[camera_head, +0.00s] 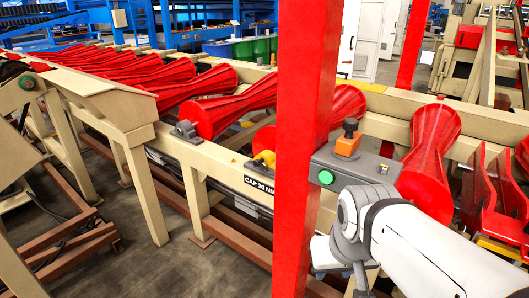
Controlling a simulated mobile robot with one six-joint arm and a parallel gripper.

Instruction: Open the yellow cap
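A small yellow cap (264,159) sits on the side of the beige conveyor frame, just left of the red post. A black label (259,185) reading "CAP 30 NM" is on the frame below it. It is too small to tell whether the cap is open or shut. My white arm reaches in from the lower right, with its bent joint right of the post. The gripper itself does not show; the arm runs out of the bottom edge. No part of my arm touches the cap.
A red post (305,130) stands upright beside the cap. Right of it, a grey box (352,165) carries a green button (326,177) and an orange switch (348,146). Red rollers (431,160) line the beige conveyor frame (215,160). Open floor (150,262) lies at lower left.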

